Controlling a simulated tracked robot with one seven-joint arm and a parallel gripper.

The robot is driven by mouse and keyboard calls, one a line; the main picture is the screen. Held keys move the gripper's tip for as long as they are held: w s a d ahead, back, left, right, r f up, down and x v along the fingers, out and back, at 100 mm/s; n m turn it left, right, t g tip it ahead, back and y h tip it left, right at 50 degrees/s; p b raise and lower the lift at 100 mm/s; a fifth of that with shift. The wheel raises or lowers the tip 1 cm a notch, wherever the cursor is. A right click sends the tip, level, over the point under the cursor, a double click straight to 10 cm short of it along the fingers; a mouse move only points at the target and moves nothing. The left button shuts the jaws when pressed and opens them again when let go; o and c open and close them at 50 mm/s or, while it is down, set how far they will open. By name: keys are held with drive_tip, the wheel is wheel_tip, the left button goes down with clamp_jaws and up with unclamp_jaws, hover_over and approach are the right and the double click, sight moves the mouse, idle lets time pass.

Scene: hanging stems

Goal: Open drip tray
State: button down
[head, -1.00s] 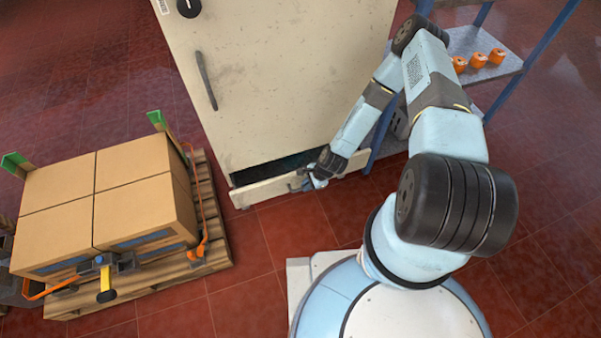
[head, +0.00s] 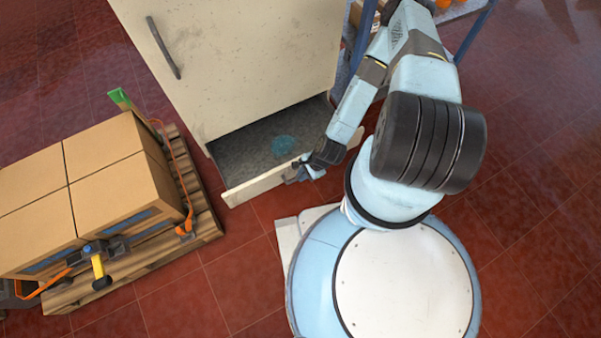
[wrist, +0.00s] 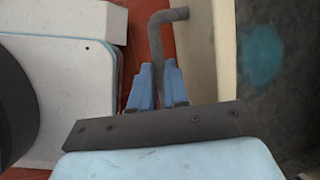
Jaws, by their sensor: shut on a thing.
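The drip tray (head: 245,150) is a low drawer at the foot of a cream cabinet. It stands well out from the cabinet, and its grey inside with a teal patch (head: 284,145) shows. Its cream front panel (head: 262,186) faces my base. In the wrist view a dark grey bent bar handle (wrist: 155,40) joins the cream front panel (wrist: 203,75). My gripper (head: 297,172) is at the front panel. In the wrist view the blue fingers of my gripper (wrist: 158,85) are shut on the handle, one on each side of it.
The cream cabinet (head: 235,60) with a dark door handle (head: 163,47) stands above the tray. At left, cardboard boxes (head: 90,190) sit on a wooden pallet (head: 205,215) close to the tray's left end. Red tiled floor (head: 235,285) is clear in front. A blue-framed shelf (head: 470,45) stands at the back right.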

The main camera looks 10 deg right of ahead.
drive_tip(key=shift+w+d, duration=0.1)
drive_tip(key=shift+d, duration=0.1)
drive_tip(key=c, duration=1.1)
unclamp_jaws()
drive_tip(key=shift+a, duration=0.1)
drive_tip(key=shift+r, duration=0.1)
drive_tip(key=v, duration=1.3)
drive_tip(key=shift+r, duration=0.2)
